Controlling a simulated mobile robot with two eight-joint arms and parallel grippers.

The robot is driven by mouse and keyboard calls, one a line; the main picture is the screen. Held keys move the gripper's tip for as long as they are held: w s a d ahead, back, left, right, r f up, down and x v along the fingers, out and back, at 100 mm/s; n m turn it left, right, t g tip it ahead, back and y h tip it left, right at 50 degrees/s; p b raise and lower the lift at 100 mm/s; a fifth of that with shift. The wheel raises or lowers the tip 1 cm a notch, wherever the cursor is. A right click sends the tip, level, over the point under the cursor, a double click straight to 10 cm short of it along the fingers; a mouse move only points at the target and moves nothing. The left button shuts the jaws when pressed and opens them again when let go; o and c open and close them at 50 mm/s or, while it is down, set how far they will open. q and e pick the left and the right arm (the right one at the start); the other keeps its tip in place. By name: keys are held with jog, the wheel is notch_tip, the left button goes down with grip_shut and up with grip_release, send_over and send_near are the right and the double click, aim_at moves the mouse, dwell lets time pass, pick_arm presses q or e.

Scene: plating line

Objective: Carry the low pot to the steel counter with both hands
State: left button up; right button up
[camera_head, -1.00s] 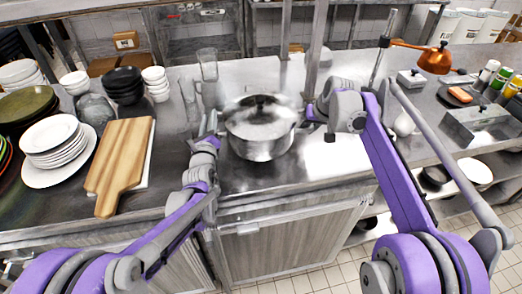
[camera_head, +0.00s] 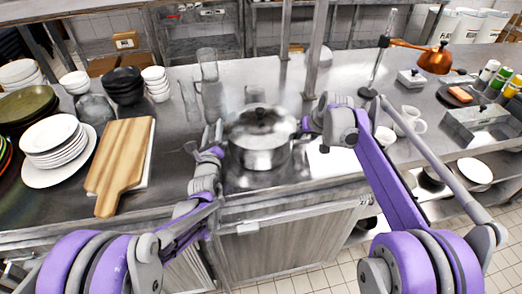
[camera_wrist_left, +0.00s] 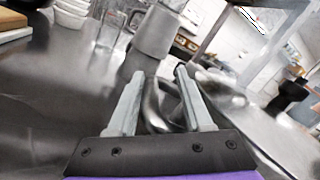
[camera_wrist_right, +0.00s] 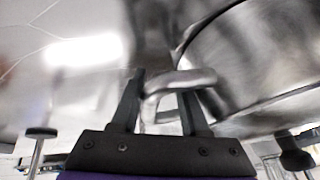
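The low pot (camera_head: 262,157) is a round steel pot with a lid and black knob, upright over the front of the steel counter (camera_head: 345,80). I cannot tell whether its base touches the counter. My left gripper (camera_head: 221,142) is at the pot's left side; the left wrist view shows a looped handle (camera_wrist_left: 166,106) between its fingers. My right gripper (camera_head: 304,126) is at the right side; the right wrist view shows a handle (camera_wrist_right: 180,84) between its fingers and the blurred pot wall (camera_wrist_right: 240,55). Both grippers appear shut on the handles.
A wooden cutting board (camera_head: 120,165) and stacked plates (camera_head: 55,145) lie to the left. White mugs (camera_head: 408,120) stand to the right, behind my right arm. A steel post (camera_head: 316,45) rises behind the pot.

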pick_arm(q)
jog(key=shift+o, duration=0.8)
pick_arm(e)
jog(key=shift+o, duration=0.8)
pick_arm(q)
jog(key=shift+s+a+r, duration=0.1)
pick_arm(e)
jog(key=shift+d+r, duration=0.1)
pick_arm(q)
jog(key=shift+s, duration=0.1)
jog(key=s, duration=1.1)
jog(key=shift+s+d+f, duration=0.3)
jog(key=shift+f, duration=0.1)
pick_arm(e)
jog(key=shift+d, duration=0.1)
jog(key=v, duration=1.2)
jog(key=shift+s, duration=0.15)
